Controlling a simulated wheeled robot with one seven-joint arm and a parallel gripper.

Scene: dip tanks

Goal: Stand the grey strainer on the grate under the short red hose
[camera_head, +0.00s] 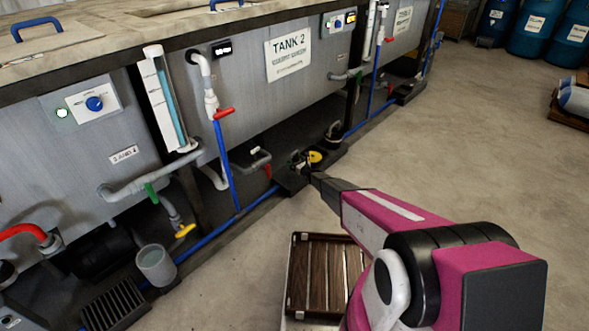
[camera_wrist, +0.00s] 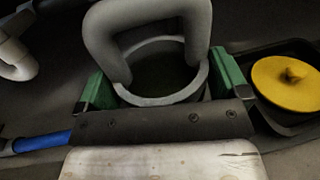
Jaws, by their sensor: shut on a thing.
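My gripper (camera_wrist: 162,88) has green fingers on both sides of a grey, round, open-topped vessel (camera_wrist: 178,98), which seems to be the strainer. A thick grey arch (camera_wrist: 145,14) rises over it; I cannot tell for sure whether it is the strainer's handle. In the head view my gripper (camera_head: 301,168) is low by the tank's base, and the strainer is too small and covered to make out. A red hose (camera_head: 22,231) curves at the left edge. A dark slotted grate (camera_head: 114,306) lies on the floor at the lower left, below and right of that hose.
A grey bucket (camera_head: 156,265) stands beside the grate. A yellow round lid (camera_wrist: 287,80) is right of my gripper. A blue pipe (camera_head: 212,236) runs along the tank base. A wooden slatted platform (camera_head: 327,278) lies nearer me.

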